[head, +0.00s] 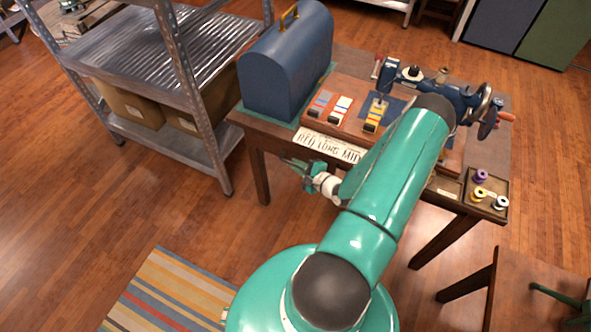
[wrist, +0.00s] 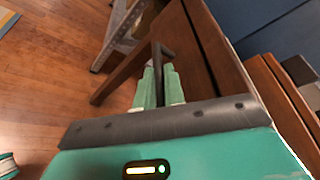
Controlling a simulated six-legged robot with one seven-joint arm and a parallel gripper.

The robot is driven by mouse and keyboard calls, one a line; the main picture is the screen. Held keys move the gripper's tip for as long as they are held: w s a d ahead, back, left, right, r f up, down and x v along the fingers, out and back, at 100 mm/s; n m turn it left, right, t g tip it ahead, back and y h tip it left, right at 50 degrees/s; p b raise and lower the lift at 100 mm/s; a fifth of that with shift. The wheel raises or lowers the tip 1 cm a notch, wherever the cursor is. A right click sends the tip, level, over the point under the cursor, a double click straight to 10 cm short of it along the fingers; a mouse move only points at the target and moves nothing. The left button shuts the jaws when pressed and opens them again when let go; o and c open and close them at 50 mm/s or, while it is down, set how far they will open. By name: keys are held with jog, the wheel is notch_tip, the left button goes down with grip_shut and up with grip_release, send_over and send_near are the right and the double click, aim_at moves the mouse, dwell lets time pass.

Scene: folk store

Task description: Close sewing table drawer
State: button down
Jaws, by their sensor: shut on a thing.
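The brown wooden sewing table (head: 452,208) stands at the upper right of the head view, with a blue sewing machine (head: 465,101) on it. Its front side shows as a dark brown panel (wrist: 212,45) in the wrist view. My gripper (head: 292,164) is low in front of the table, under the lettered strip. In the wrist view its green fingers (wrist: 160,86) are close together around a thin dark bar (wrist: 157,58) beside the panel. The bar may be a drawer handle. My arm covers part of the table front, and I cannot tell how far the drawer stands out.
A blue domed case (head: 287,60) stands on the table's left end. A shallow tray (head: 505,183) with thread spools is at its right end. A metal shelf (head: 170,48) stands left, and a wooden stool (head: 520,275) lower right. Floor in front is clear around the striped rug (head: 170,295).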

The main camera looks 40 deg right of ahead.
jog(key=shift+s, duration=0.1)
jog(key=c, duration=1.5)
grip_release()
jog(key=v, duration=1.3)
jog(key=shift+s+r, duration=0.1)
jog(key=shift+s, duration=0.25)
